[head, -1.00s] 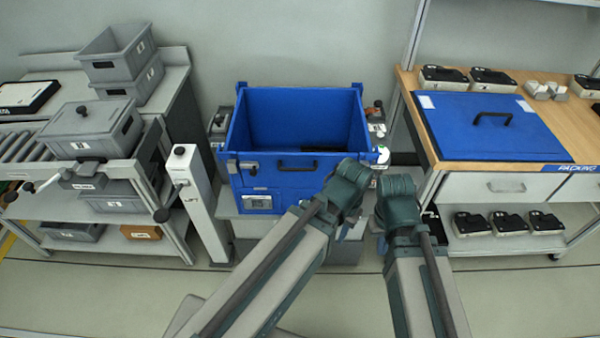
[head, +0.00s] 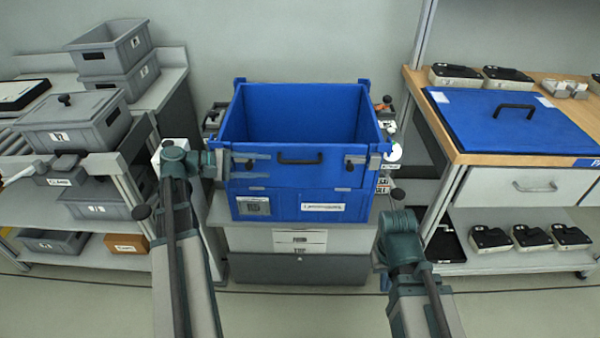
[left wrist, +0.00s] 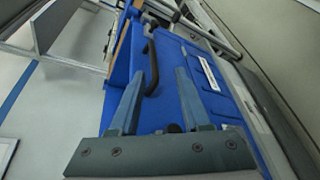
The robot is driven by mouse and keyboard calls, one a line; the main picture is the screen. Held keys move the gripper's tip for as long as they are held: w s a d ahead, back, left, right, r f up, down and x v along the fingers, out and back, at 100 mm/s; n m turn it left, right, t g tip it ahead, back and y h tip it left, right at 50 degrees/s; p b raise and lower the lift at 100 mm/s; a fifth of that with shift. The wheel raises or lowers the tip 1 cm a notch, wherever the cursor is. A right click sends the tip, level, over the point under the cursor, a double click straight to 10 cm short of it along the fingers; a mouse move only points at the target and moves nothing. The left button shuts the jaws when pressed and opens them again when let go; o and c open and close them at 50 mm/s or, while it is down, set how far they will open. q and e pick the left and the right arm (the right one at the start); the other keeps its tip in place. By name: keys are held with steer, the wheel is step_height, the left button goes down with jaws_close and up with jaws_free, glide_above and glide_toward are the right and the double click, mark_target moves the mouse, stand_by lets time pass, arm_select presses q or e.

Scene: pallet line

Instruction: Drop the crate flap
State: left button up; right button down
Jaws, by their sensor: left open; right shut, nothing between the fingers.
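The blue crate (head: 334,202) stands in the middle of the head view, open at the top. Its front flap (head: 325,174) is upright and carries a black handle (head: 299,160). A dark catch (head: 354,160) sits near the flap's right end. Another dark catch (head: 249,164) is near its left end, between the fingers of my left gripper (head: 265,164), which is open and points right across the crate front. In the left wrist view the open fingers (left wrist: 160,74) frame the blue front, the handle (left wrist: 152,70) and a dark knob (left wrist: 173,128). My right gripper (head: 398,222) is low right of the crate; its fingers are hidden.
The crate rests on a grey stand (head: 255,240). Left is a rack with grey bins (head: 75,125). Right is a wooden packing table (head: 412,80) with a blue lid (head: 525,128) and several black-topped devices (head: 507,74). The floor in front is clear.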

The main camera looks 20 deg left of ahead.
mark_target(293, 162)
arm_select(q)
steer(key=shift+n+t, duration=0.3)
steer(key=shift+t, duration=0.2)
steer(key=b+x, duration=0.1)
steer(key=x, duration=0.5)
steer(key=b+x, duration=0.2)
steer(key=x, duration=0.4)
steer(key=shift+w+a+r, duration=0.2)
steer(key=shift+w, duration=0.2)
jaws_close()
stand_by(0.8)
